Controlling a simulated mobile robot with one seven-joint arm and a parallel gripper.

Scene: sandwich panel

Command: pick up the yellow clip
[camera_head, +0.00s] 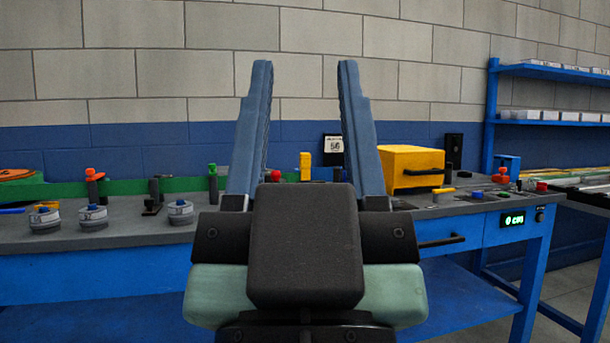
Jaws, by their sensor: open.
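My gripper (304,68) is open, its two blue-grey fingers pointing up in the picture with nothing held between them. An upright yellow piece (305,160), which looks like the yellow clip, shows between the fingers, beyond them near the back of the bench. Its lower part is hard to make out. A smaller yellow piece (443,190) lies further right on the bench, in front of the yellow box; I cannot tell whether it is a clip too. My gripper is apart from both pieces.
The grey-topped blue workbench (130,237) spans the view. A yellow box (405,160) with a black handle stands right of my gripper. Several grey discs, including one at left (44,220), and small colored knobs stand on the bench. A blue shelf rack (491,115) rises at right.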

